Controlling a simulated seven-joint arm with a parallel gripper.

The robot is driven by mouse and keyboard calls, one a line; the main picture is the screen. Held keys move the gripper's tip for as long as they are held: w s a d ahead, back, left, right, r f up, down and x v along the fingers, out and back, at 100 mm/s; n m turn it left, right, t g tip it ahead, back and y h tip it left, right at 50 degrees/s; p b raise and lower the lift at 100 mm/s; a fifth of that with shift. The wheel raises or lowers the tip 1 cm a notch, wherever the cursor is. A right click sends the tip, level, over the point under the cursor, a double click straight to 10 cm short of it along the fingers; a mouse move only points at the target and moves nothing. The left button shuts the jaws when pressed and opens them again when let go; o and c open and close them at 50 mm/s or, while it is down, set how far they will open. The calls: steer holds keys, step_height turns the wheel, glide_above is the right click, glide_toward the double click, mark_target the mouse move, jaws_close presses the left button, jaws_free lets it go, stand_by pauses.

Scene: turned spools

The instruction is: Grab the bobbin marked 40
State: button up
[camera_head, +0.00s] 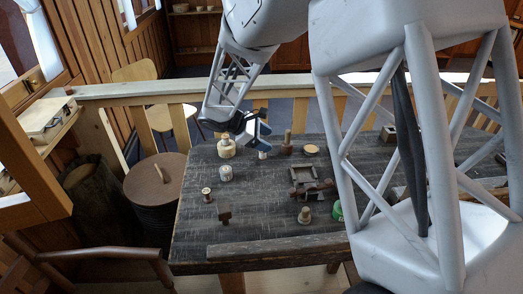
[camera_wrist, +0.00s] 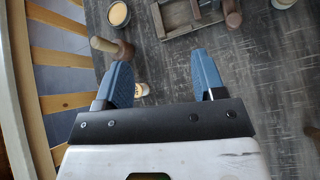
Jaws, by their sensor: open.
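My gripper (camera_head: 258,136) is open and empty above the back part of the dark table. Its two blue fingers (camera_wrist: 163,78) are apart in the wrist view, with bare table showing between them. Several turned pieces could be bobbins; I cannot read a 40 on any. A small pale piece (camera_head: 263,154) stands just below the gripper; in the wrist view it shows beside the left finger (camera_wrist: 141,90), partly hidden. A cream spool (camera_head: 226,150) and a whitish one (camera_head: 226,174) stand to the left.
A brown piece with an upright handle (camera_head: 286,148) and a pale disc (camera_head: 311,150) lie right of the gripper. A wooden frame (camera_head: 294,191) is mid-table. A dark brown block (camera_head: 224,213) and a green item (camera_head: 338,211) are nearer the front. A railing (camera_head: 150,88) runs behind.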

mark_target(267, 157)
steer(key=w+a+f+n+t+h, duration=0.1)
steer(key=w+a+f, duration=0.1)
steer(key=a+f, duration=0.1)
steer(key=w+a+f+n+h, duration=0.1)
steer(key=w+a+f+n, duration=0.1)
steer(key=w+a+f, duration=0.1)
steer(key=w+a+f+n+t, duration=0.1)
steer(key=w+a+f+n, duration=0.1)
steer(key=w+f, duration=0.1)
steer(key=shift+w+a+f+t+h, duration=0.15)
steer(key=shift+a+f+t+h, duration=0.2)
steer(key=shift+f, duration=0.2)
steer(key=x, duration=0.6)
steer(key=shift+d, duration=0.2)
steer(key=shift+d+f, duration=0.1)
steer(key=shift+x, duration=2.65)
